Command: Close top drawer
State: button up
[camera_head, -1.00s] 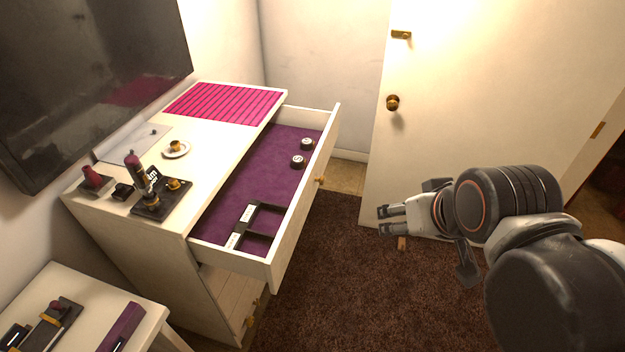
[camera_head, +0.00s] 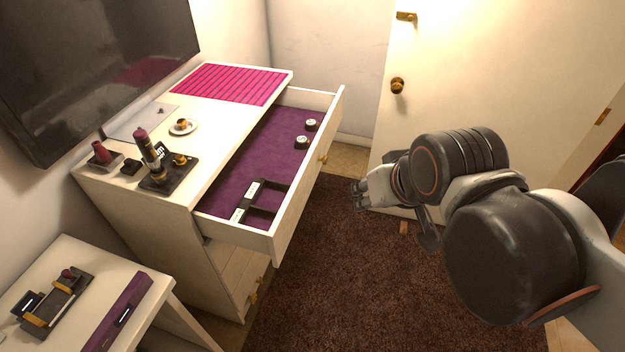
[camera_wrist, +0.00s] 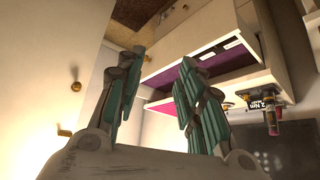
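The top drawer (camera_head: 306,188) of the white dresser is pulled well out. It has a purple lining and a gold knob (camera_head: 323,159) on its front. Two small round jars and a black divided holder lie inside. My gripper (camera_head: 358,197) is to the right of the drawer front, in free air and apart from it, pointing left. In the wrist view my gripper (camera_wrist: 152,95) shows its fingers spread with nothing between them. The open drawer's purple lining (camera_wrist: 188,71) appears there beyond the fingers.
A white door (camera_head: 480,70) stands behind my arm. A side table (camera_head: 140,265) is at lower left. Brown carpet (camera_head: 320,290) is clear.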

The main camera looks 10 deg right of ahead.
jog(key=w+m, duration=0.1)
jog(key=w+f+m, duration=0.1)
jog(key=m, duration=0.1)
jog(key=w+m+g+b, duration=0.1)
jog(key=w, duration=0.1)
jog(key=shift+a+f+m, duration=0.3)
jog(key=shift+f, duration=0.1)
grip_shut()
jog(key=w+a+f+m+g+y+b, duration=0.25)
jog(key=w+f+m+g+b, duration=0.25)
jog(key=w+f+m, duration=1.1)
jog(key=w+a+f+m+b, duration=0.1)
jog(key=a+f+b, duration=0.4)
jog(key=f, duration=0.7)
jog(key=shift+a+m, duration=0.35)
jog(key=shift+m, duration=0.55)
